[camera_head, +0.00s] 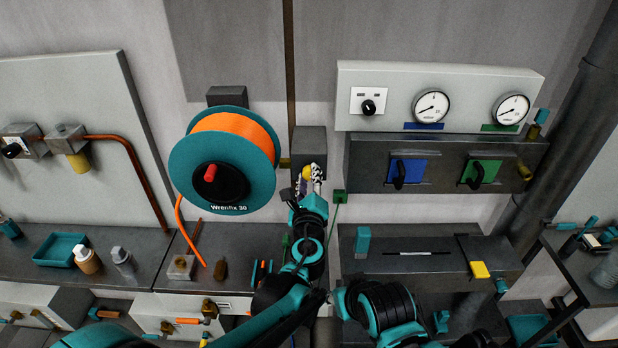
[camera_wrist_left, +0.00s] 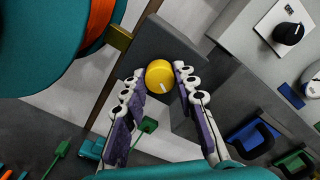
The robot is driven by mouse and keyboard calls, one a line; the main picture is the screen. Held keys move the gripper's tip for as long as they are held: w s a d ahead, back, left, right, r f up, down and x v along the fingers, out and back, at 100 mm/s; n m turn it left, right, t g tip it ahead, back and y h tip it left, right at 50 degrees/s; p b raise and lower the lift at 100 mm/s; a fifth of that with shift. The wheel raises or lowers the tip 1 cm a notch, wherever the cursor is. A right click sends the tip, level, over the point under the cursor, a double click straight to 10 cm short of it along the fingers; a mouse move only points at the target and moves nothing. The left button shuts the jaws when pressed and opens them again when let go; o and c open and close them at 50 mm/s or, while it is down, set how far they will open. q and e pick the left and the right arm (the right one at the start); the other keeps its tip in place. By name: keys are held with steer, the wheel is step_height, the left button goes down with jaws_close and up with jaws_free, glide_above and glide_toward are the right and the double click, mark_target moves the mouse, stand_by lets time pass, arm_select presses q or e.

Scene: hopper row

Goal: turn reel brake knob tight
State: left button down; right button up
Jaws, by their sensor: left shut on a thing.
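The yellow brake knob (camera_wrist_left: 159,75) sits on the face of a dark grey box (camera_wrist_left: 185,50) beside the reel. A short white mark shows low on the knob. My left gripper (camera_wrist_left: 160,84) is shut on the knob, one fingertip on each side. In the head view the left gripper (camera_head: 308,178) reaches up to the same dark box (camera_head: 310,141), and the yellow knob (camera_head: 306,173) shows between its fingers. The teal reel (camera_head: 182,165) with orange hose (camera_head: 237,126) hangs to the left of the box. My right arm shows low in the middle; its gripper does not show.
A panel with two gauges (camera_head: 431,106) and a black knob (camera_head: 368,107) is on the right. Below it are blue (camera_head: 414,169) and green (camera_head: 488,170) plates with black handles. A small green tag (camera_head: 340,196) is just right of the left gripper.

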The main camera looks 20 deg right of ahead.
arm_select(q)
steer(key=c, duration=1.2)
jaws_free()
steer(key=v, duration=1.2)
